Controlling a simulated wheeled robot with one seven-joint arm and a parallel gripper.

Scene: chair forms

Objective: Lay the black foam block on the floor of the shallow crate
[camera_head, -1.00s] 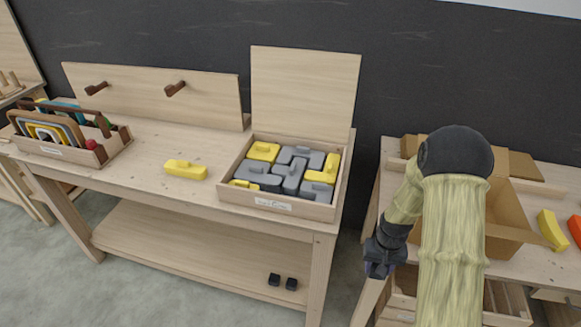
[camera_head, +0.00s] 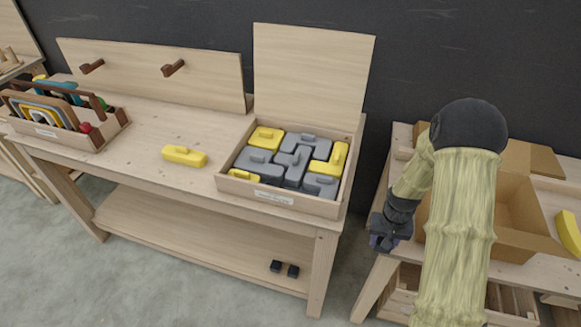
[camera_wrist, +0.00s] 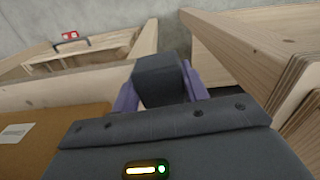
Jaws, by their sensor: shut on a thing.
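My gripper (camera_head: 383,241) hangs low between the two benches, beside the left edge of the right bench. In the wrist view its purple fingers are shut on a black foam block (camera_wrist: 160,80). In the head view the held block is too small to make out clearly. A slatted wooden crate (camera_head: 402,306) stands under the right bench, partly hidden by my arm. An open wooden crate (camera_wrist: 95,60) also shows ahead in the wrist view, beyond a wooden board. I cannot tell which of these is the shallow crate.
An open-lidded wooden box (camera_head: 285,198) of grey and yellow forms sits on the left bench. A yellow form (camera_head: 184,156) lies beside it. A cardboard box (camera_head: 508,235) stands on the right bench.

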